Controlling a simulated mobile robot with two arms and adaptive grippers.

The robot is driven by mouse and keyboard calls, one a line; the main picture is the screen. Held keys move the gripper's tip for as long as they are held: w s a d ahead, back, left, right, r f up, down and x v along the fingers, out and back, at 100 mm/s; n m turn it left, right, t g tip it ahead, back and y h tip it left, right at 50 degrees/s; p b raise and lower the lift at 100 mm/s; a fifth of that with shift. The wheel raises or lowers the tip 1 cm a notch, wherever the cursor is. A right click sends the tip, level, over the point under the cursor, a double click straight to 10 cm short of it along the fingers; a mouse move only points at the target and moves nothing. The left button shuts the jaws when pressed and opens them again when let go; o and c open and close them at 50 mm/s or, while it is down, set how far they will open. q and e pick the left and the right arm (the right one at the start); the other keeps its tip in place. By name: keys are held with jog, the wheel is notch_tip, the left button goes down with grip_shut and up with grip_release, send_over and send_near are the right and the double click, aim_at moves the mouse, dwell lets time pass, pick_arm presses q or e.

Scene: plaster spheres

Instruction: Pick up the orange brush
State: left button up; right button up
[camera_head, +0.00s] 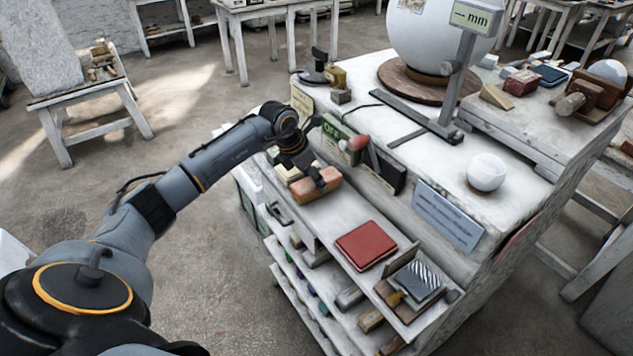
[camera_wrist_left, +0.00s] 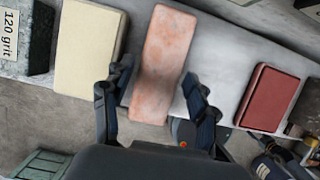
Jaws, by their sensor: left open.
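An orange-pink block (camera_head: 312,188) lies on the upper shelf on the near side of the white workbench. No bristles show on it, so I cannot tell if it is the brush. My left gripper (camera_head: 308,176) is over this block, with its fingers pointing down at it. In the left wrist view the block (camera_wrist_left: 163,55) shows between the two open fingers of my left gripper (camera_wrist_left: 155,78), with gaps at both sides. Whether a finger touches it cannot be told. My right gripper is out of view.
A cream block (camera_wrist_left: 88,45) lies left of the orange one, beside a dark block labelled 120 grit (camera_wrist_left: 25,40). A red pad (camera_head: 364,245) lies to the right on the shelf. The bench top (camera_head: 430,160) rises behind, with a white ball (camera_head: 487,172).

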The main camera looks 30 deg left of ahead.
pick_arm(q)
jog(key=x, duration=0.3)
jog(key=shift+f+p, duration=0.1)
jog(key=shift+p, duration=0.2)
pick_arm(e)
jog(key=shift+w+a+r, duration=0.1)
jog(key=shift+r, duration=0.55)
pick_arm(q)
jog(key=shift+c, duration=0.4)
jog(key=c, duration=0.9)
jog(key=shift+a, duration=0.1)
jog(key=shift+s+a+r+b, duration=0.1)
jog(key=shift+r+b, duration=0.2)
jog(key=shift+b, duration=0.3)
notch_tip(320, 180, up, 7)
jog(key=b, duration=0.2)
jog(key=shift+f+b, duration=0.15)
jog(key=shift+b, duration=0.25)
jog(key=shift+s+a+b, duration=1.25)
jog(key=shift+s+b, duration=0.25)
jog(key=shift+s, duration=1.55)
jog(key=shift+s+a+b, duration=1.2)
jog(key=shift+s+b, duration=0.3)
jog(key=shift+s, duration=1.55)
jog(key=shift+s+a+b, duration=1.25)
jog(key=shift+s+b, duration=0.25)
jog(key=shift+s, duration=1.55)
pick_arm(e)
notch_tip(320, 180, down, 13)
